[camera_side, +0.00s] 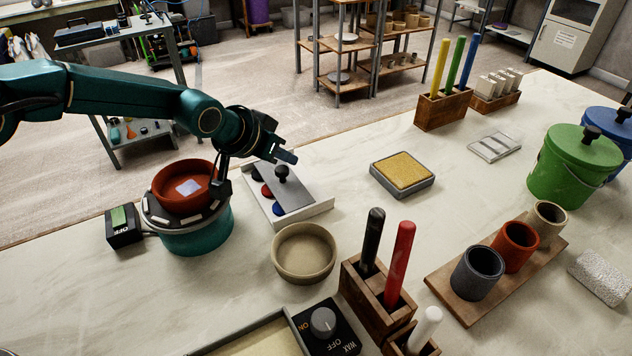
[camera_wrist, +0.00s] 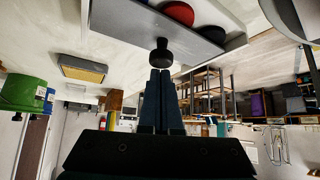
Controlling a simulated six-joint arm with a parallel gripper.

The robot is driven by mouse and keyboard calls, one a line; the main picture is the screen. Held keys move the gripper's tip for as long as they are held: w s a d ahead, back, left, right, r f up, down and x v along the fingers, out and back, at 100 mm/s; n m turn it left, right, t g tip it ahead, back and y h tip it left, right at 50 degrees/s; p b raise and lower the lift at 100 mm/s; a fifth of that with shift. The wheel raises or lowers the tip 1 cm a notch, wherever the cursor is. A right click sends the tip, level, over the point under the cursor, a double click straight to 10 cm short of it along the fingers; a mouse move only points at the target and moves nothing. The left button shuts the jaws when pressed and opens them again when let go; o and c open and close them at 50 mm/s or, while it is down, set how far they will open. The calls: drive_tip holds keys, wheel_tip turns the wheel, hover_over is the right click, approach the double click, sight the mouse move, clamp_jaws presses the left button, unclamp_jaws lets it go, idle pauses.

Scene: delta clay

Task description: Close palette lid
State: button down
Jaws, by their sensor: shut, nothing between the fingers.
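The palette (camera_side: 306,216) is a white tray on the table, with red, blue and dark paint wells showing along its left side. Its grey lid (camera_side: 264,176) covers only part of it, leaving those wells bare. A black knob (camera_side: 282,173) stands on the lid. In the wrist view the lid (camera_wrist: 120,22) and knob (camera_wrist: 161,54) are at the top, with a red well (camera_wrist: 178,12) beside the lid. My gripper (camera_side: 289,157) is shut and empty, close to the knob. Its fingertips (camera_wrist: 160,72) line up with the knob; I cannot tell if they touch it.
A turntable (camera_side: 193,238) carrying a red-brown bowl (camera_side: 168,184) stands left of the palette. A beige bowl (camera_side: 303,252) sits close in front of it. A sponge in a grey tray (camera_side: 402,174) lies to the right, with clear table between.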

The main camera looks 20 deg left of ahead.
sight(269, 184)
drive_tip(key=shift+s+a, duration=0.1)
drive_tip(key=shift+s, duration=0.15)
idle(0.3)
drive_tip(key=shift+s+a, duration=1.05)
drive_tip(key=shift+a, duration=0.05)
drive_tip(key=shift+s+f, duration=0.1)
